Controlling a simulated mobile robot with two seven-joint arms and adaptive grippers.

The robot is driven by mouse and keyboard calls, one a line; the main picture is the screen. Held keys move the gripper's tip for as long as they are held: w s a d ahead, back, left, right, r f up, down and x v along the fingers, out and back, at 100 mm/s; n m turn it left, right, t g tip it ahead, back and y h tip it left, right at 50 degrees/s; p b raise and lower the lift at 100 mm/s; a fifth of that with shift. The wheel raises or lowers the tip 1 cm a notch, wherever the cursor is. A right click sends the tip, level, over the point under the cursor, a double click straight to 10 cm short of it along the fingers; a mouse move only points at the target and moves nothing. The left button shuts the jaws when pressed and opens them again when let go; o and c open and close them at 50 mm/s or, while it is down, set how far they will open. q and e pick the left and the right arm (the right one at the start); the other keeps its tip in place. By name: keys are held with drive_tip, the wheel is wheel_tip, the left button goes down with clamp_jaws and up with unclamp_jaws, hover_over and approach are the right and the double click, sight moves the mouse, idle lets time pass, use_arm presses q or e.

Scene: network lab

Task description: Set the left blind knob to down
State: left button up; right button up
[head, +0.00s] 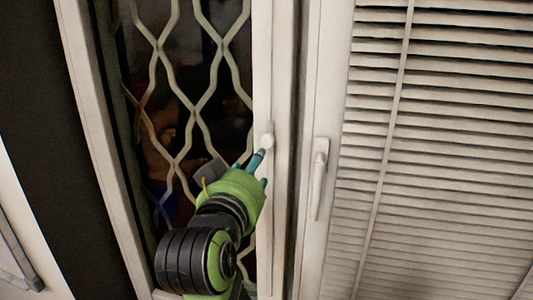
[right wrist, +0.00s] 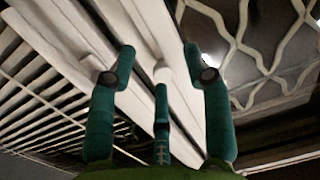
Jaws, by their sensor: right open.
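A small white round knob (head: 267,141) sits on the white window frame between the lattice-covered pane and the blind. It also shows in the right wrist view (right wrist: 162,74), between my fingers and beyond the middle fingertip. My right gripper (head: 260,165) is green with teal fingers and is just below the knob in the head view. Its fingers (right wrist: 159,65) are spread and empty, pointing at the frame. I cannot tell whether a fingertip touches the knob. The knob's setting cannot be read. My left gripper is not in view.
A white window handle (head: 318,180) hangs on the frame to the right of the knob. A slatted blind (head: 440,150) covers the right side. A wavy lattice (head: 180,90) covers the dark pane on the left, close behind my right arm.

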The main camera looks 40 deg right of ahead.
sight(266, 143)
drive_tip(key=r, duration=0.1)
drive_tip(key=r+m, duration=0.1)
drive_tip(key=s+r+h, duration=0.1)
drive_tip(key=shift+d+r+m+p, duration=0.3)
drive_tip(key=shift+d, duration=0.1)
drive_tip(key=p+x, duration=0.2)
drive_tip(key=x, duration=0.3)
drive_tip(key=shift+d, duration=0.15)
drive_tip(key=shift+w+d+f+p, duration=0.2)
drive_tip(key=shift+w+d+p, duration=0.1)
drive_tip(key=shift+w+d, duration=0.15)
clamp_jaws()
